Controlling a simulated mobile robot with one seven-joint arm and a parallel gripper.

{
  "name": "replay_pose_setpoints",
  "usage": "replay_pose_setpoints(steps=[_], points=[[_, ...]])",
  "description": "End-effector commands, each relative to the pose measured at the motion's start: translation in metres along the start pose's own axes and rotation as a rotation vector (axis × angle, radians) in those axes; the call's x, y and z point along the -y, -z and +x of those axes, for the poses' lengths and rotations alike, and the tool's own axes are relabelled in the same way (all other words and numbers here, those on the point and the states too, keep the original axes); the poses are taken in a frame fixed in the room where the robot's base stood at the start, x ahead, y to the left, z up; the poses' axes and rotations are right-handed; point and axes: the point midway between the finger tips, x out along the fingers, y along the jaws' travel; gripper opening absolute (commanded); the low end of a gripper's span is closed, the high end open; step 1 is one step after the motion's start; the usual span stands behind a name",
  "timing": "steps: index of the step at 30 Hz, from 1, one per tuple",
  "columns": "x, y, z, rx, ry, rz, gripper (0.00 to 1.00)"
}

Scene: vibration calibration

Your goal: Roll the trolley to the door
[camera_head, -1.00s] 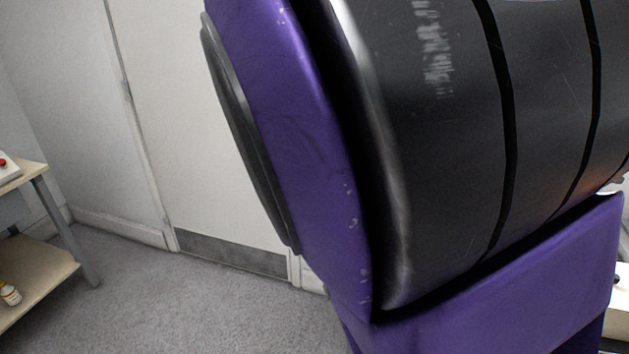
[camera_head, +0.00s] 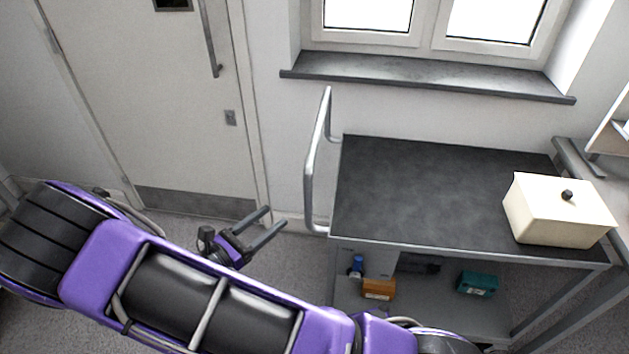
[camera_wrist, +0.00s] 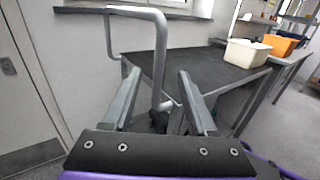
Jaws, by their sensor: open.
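The trolley (camera_head: 420,185) has a dark top, grey metal legs and a lower shelf, and stands under the window. Its silver bar handle (camera_head: 311,170) rises at its left end, on the side toward the door. The white door (camera_head: 150,110) with a grey kick plate is at the left. My gripper (camera_head: 274,228) is open and empty, a little left of and below the handle. In the wrist view my gripper (camera_wrist: 155,98) has its fingers apart, with the handle (camera_wrist: 160,60) upright beyond them.
A cream lidded box (camera_head: 555,212) sits on the trolley's right end. A blue bottle, an orange box (camera_head: 379,289) and a teal box (camera_head: 477,284) are on its lower shelf. Another table (camera_head: 590,170) stands close at the right. Grey floor shows before the door.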

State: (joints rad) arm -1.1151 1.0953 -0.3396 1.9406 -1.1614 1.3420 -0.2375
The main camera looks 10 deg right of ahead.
Motion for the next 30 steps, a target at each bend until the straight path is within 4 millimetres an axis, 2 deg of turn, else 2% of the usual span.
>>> replay_pose_setpoints(steps=[18,24,30], points=[[0.001,-0.001,0.129,0.0,0.005,0.004,0.58],[0.001,-0.001,0.154,0.0,0.003,0.004,0.58],[0.001,0.0,0.161,-0.002,0.002,0.005,0.58]])
